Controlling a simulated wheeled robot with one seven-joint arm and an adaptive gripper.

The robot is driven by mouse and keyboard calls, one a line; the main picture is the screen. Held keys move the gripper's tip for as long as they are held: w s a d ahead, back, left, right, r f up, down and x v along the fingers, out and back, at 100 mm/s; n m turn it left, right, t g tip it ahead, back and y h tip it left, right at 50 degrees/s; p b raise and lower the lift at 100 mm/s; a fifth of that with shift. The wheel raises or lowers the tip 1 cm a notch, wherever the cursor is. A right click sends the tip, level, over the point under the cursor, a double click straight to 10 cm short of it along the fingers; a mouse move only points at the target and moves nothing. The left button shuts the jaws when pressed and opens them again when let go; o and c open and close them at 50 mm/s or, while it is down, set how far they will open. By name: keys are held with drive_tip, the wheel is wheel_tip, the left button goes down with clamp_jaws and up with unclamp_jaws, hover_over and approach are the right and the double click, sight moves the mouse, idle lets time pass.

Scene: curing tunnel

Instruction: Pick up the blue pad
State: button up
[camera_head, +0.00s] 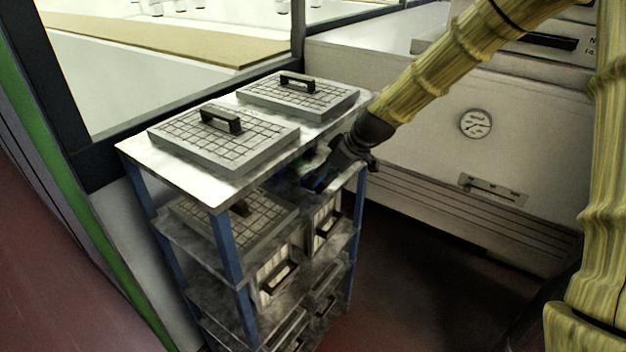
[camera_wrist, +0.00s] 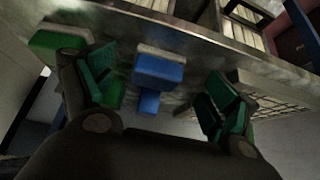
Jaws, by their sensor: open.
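In the wrist view a blue pad (camera_wrist: 157,72) with a grey edge lies on the metal shelf surface (camera_wrist: 205,52). It sits between the two fingers of my gripper (camera_wrist: 158,100), with a gap on each side. My gripper is open and empty, its fingers lined in dark green. In the head view my gripper (camera_head: 334,172) reaches in at the right end of the rack, just under its top shelf. The blue pad cannot be clearly told apart there.
The blue-post rack (camera_head: 229,250) carries two grey gridded plates with black handles, one front (camera_head: 180,143), one back (camera_head: 325,97), on top. Handled boxes fill lower shelves. A green block (camera_wrist: 58,41) lies by the left finger. A pale machine with a gauge (camera_head: 475,123) stands right.

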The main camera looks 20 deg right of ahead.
drive_tip(key=shift+w+a+r, duration=0.1)
drive_tip(key=shift+w+a, duration=0.15)
drive_tip(key=shift+w, duration=0.15)
drive_tip(key=shift+w+a+f+p, duration=0.3)
drive_tip(key=shift+w+a, duration=0.2)
drive_tip(key=shift+w, duration=0.05)
drive_tip(key=shift+w+a+f+p, duration=0.3)
drive_tip(key=shift+w+a, duration=0.15)
drive_tip(key=shift+w, duration=0.05)
drive_tip(key=shift+x, duration=0.9)
drive_tip(key=c, duration=1.2)
drive_tip(key=shift+b, duration=0.5)
drive_tip(key=s+d+b, duration=0.1)
drive_tip(key=s+d, duration=0.2)
drive_tip(key=s, duration=0.1)
drive_tip(key=s+d+b, duration=0.2)
drive_tip(key=s+d, duration=0.2)
drive_tip(key=s, duration=0.1)
drive_tip(key=s+d+b, duration=0.1)
drive_tip(key=s+d, duration=0.3)
drive_tip(key=s, duration=0.1)
drive_tip(key=shift+s+d+r, duration=0.1)
drive_tip(key=shift+s, duration=0.05)
